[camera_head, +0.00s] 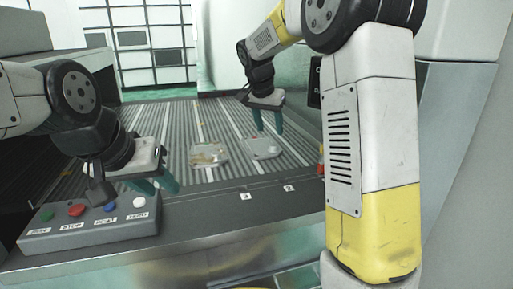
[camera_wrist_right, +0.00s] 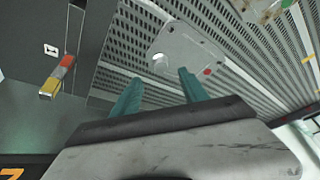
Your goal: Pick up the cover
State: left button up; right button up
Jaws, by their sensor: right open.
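A flat light-grey cover (camera_head: 262,147) with a hole and a small red spot lies on the ribbed conveyor. It also shows in the right wrist view (camera_wrist_right: 190,50), just beyond the fingertips. My right gripper (camera_head: 267,124) is open and empty above the far side of the cover. Its two teal fingers (camera_wrist_right: 158,82) stand apart in the right wrist view, with nothing between them. My left gripper (camera_head: 160,184) hangs beside the right end of the button panel. Its fingers overlap in the view, so its opening is unclear.
A second casting (camera_head: 209,155) with brownish marks lies left of the cover, and its edge shows in the right wrist view (camera_wrist_right: 262,8). A grey button panel (camera_head: 90,238) stands at the front left. A red-yellow post (camera_wrist_right: 58,76) stands near the conveyor edge. Bare conveyor surrounds both castings.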

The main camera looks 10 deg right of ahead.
aim_at(273, 145)
jog(key=x, duration=0.8)
grip_shut()
